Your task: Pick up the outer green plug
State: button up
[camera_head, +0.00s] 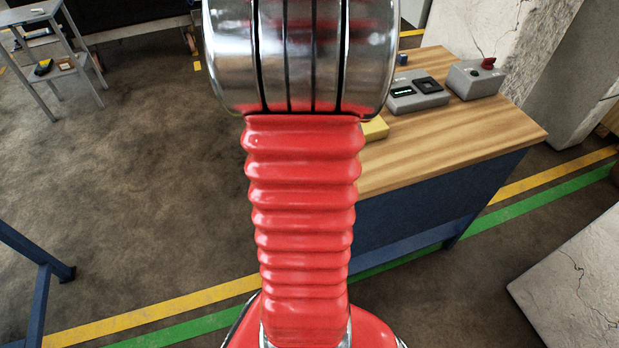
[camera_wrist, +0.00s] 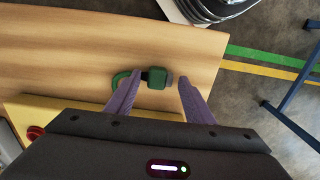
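I cannot tell the height gap between fingers and plug.
In the wrist view a yellow box (camera_wrist: 60,118) with a red knob sits close to the gripper. Bench top beyond the plug is bare.

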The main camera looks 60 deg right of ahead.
grip_shut()
dwell(0.4)
jog(key=shift+r, duration=0.15)
notch_tip(320, 180, up, 10)
dwell(0.4)
dwell(0.4)
